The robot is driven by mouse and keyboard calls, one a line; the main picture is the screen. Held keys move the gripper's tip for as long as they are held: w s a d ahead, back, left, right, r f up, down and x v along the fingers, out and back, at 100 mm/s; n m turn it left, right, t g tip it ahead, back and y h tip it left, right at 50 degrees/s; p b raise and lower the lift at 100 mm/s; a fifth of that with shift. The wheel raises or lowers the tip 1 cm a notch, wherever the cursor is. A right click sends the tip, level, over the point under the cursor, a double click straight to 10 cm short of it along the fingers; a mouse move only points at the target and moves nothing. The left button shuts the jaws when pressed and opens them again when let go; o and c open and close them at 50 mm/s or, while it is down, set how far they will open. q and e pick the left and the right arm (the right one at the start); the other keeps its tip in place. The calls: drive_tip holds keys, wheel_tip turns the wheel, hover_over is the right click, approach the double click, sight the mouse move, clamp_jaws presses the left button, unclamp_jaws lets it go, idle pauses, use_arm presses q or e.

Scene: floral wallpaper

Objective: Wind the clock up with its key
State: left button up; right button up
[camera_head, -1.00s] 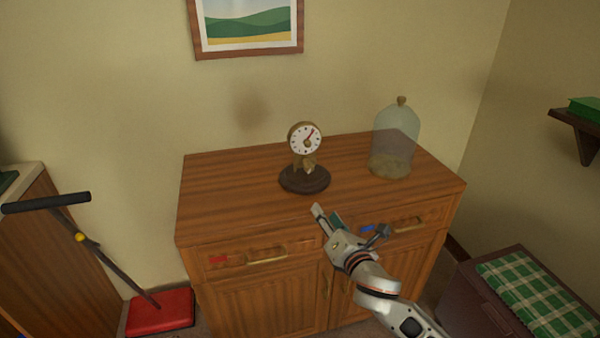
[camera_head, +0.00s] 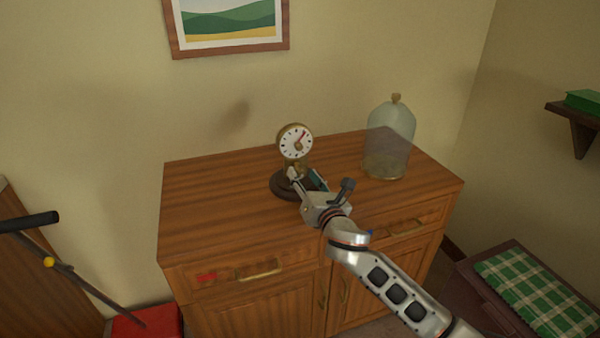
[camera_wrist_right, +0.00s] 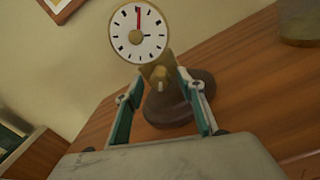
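The clock (camera_head: 295,140) stands on the sideboard, with a round white dial, a red hand and a gold rim. Its dark round base (camera_head: 281,185) is partly behind my right gripper (camera_head: 305,176). In the right wrist view the dial (camera_wrist_right: 138,34) has a gold piece at its centre, and a small gold part (camera_wrist_right: 158,78) shows below it; I cannot tell which, if either, is the key. My right gripper (camera_wrist_right: 157,86) is open, its fingers apart in front of the lower gold part, with nothing visibly gripped. My left gripper is not in view.
A glass dome (camera_head: 389,140) with a knob stands right of the clock on the sideboard (camera_head: 215,205). The sideboard top left of the clock is clear. A chest with a green checked cushion (camera_head: 530,290) is at lower right, and a black-handled tool (camera_head: 60,262) at left.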

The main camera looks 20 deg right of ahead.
drive_tip(key=shift+w+f, duration=0.2)
drive_tip(key=shift+w, duration=0.8)
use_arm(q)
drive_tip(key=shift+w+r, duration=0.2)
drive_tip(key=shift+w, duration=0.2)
use_arm(e)
drive_tip(key=shift+w+r, duration=0.2)
drive_tip(key=shift+w, duration=0.2)
drive_tip(key=shift+c, duration=0.4)
clamp_jaws()
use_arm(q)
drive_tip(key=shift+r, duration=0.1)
use_arm(e)
drive_tip(key=shift+r+m, duration=0.1)
drive_tip(key=shift+m, duration=0.2)
